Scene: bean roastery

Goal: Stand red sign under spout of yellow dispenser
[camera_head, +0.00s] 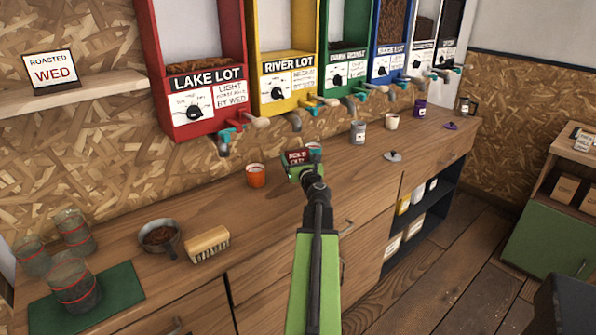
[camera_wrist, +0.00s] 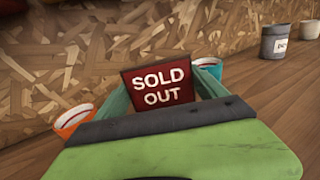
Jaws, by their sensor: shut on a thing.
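The red sign (camera_head: 297,157), lettered SOLD OUT, is between the green fingers of my gripper (camera_head: 302,168), which is shut on it. In the wrist view the sign (camera_wrist: 158,84) stands nearly upright, face toward the camera, between both fingers (camera_wrist: 163,98); its lower edge is hidden by my gripper. The yellow dispenser (camera_head: 263,103), labelled RIVER LOT, is on the wall. Its grey spout (camera_head: 295,122) hangs above the counter, and in the head view the sign shows just below it. I cannot tell whether the sign touches the counter.
An orange cup (camera_head: 256,176) stands left of my gripper, and a teal cup (camera_head: 315,149) close behind it to the right. A grey cup (camera_head: 357,132) is farther right.

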